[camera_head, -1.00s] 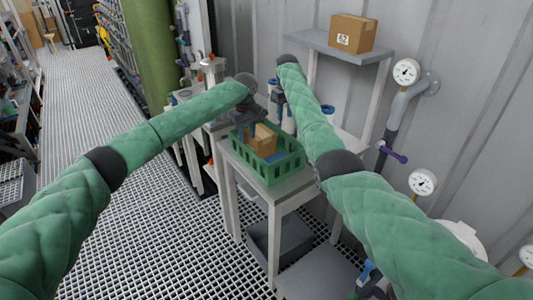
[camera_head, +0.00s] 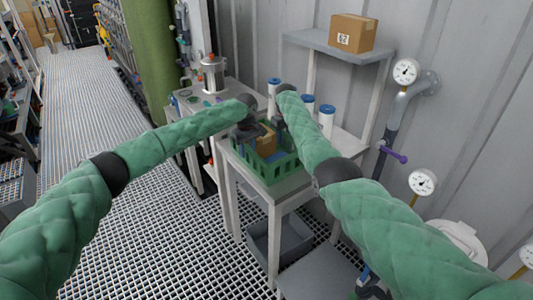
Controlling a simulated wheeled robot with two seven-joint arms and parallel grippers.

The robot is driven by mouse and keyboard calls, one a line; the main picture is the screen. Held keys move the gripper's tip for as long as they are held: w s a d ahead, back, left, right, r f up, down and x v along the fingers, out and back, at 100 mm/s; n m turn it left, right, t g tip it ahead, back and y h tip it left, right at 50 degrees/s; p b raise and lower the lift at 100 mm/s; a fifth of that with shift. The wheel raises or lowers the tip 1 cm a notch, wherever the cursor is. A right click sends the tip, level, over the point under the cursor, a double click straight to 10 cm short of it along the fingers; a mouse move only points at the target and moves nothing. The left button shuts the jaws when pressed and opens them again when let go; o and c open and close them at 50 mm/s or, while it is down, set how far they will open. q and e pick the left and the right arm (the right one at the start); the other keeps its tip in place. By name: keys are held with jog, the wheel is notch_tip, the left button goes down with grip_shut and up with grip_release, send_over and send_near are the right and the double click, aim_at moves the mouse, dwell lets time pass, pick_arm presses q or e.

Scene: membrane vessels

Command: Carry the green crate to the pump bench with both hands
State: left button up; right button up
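The green crate (camera_head: 281,171) stands on a small grey-topped table (camera_head: 292,187) in the middle of the head view. A brown carton (camera_head: 266,144) and something blue lie inside it. My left gripper (camera_head: 244,131) is dark and points down at the crate's back left side. My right gripper (camera_head: 281,120) is over its far side, largely hidden by my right forearm. The fingers are too small and covered to show whether they are open or touch the crate. I cannot tell for sure which surface is the pump bench.
A grey bench (camera_head: 188,98) with a metal vessel (camera_head: 213,73) stands behind on the left. Blue-capped white cylinders (camera_head: 326,119) stand behind the crate. A shelf (camera_head: 330,47) with a carton (camera_head: 353,33) is above right. A grey bin (camera_head: 284,240) is below. The grating floor at left is clear.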

pick_arm(q)
jog(key=shift+c, duration=0.4)
pick_arm(e)
jog(key=shift+c, duration=0.4)
pick_arm(q)
grip_shut()
pick_arm(e)
grip_shut()
pick_arm(q)
jog(key=shift+r, duration=0.2)
pick_arm(e)
jog(key=shift+r, duration=0.15)
